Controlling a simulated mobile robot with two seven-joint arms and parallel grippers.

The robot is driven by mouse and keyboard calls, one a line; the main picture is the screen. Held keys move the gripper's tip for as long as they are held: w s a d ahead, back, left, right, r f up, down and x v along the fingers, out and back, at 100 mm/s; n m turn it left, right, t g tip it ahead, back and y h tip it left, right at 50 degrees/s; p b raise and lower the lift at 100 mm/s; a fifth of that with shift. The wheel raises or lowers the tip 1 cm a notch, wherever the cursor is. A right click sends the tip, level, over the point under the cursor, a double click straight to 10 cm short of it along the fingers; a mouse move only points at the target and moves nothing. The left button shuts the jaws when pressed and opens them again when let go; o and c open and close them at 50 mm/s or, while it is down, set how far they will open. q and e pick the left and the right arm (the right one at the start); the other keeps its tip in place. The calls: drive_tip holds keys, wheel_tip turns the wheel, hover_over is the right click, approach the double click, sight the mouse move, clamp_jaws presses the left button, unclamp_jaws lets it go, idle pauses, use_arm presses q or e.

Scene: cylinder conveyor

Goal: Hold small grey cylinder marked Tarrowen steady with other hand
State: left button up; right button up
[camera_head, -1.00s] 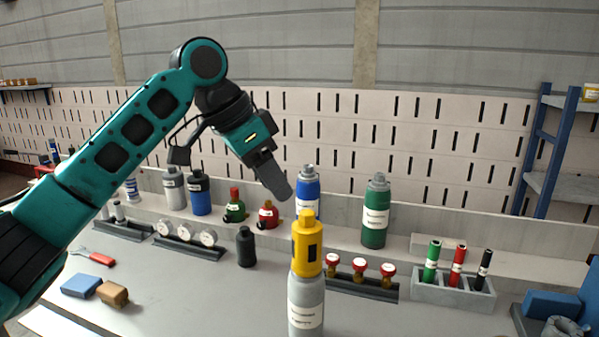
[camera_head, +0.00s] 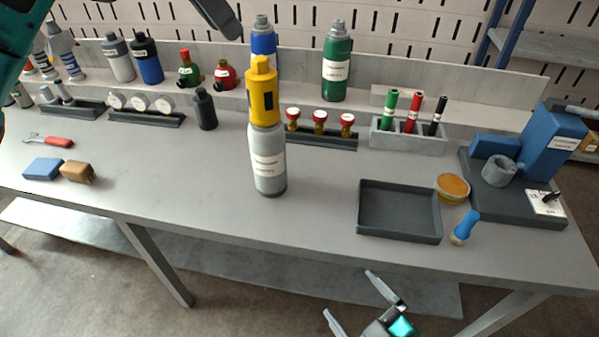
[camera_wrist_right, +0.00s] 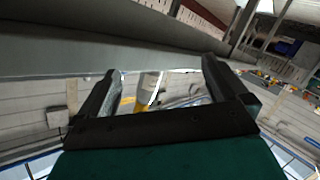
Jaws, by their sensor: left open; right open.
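A small grey cylinder (camera_head: 268,165) with a white label stands upright near the middle of the workbench in the head view. The label's print is too small to read. A yellow device (camera_head: 263,95) with a dark panel sits on top of the cylinder. My left gripper (camera_head: 222,18) is open and only partly in view at the top edge, above and left of the yellow device, apart from it. My right gripper (camera_head: 364,306) is open and empty, low in front of the bench edge. In the right wrist view its fingers (camera_wrist_right: 160,85) are spread.
A dark tray (camera_head: 400,212), a yellow round dish (camera_head: 453,187) and a blue-handled tool (camera_head: 465,228) lie to the right. A marker holder (camera_head: 408,134) and a rack of red-topped valves (camera_head: 320,130) stand behind. A black bottle (camera_head: 205,110) stands left. The bench front around the cylinder is clear.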

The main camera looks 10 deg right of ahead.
sight(263, 138)
drive_tip(key=w+a+r+m, duration=0.1)
drive_tip(key=w+r, duration=0.2)
drive_tip(key=w, duration=0.1)
drive_tip(key=w+a+r+m+t, duration=0.1)
drive_tip(key=w+r, duration=0.2)
drive_tip(key=w, duration=0.1)
drive_tip(key=w+a+r+m+t, duration=0.1)
drive_tip(key=w+r, duration=0.2)
drive_tip(key=w, duration=0.1)
drive_tip(key=shift+w+a, duration=0.15)
drive_tip(key=shift+w, duration=0.05)
drive_tip(key=w+a+r+m+y, duration=0.1)
drive_tip(key=w+a+r+y, duration=0.2)
drive_tip(key=w+a+r, duration=0.3)
drive_tip(key=x, duration=1.1)
drive_tip(key=shift+w+d+r, duration=0.1)
drive_tip(key=shift+w+r, duration=0.05)
drive_tip(key=shift+w, duration=0.35)
drive_tip(key=shift+c, duration=0.3)
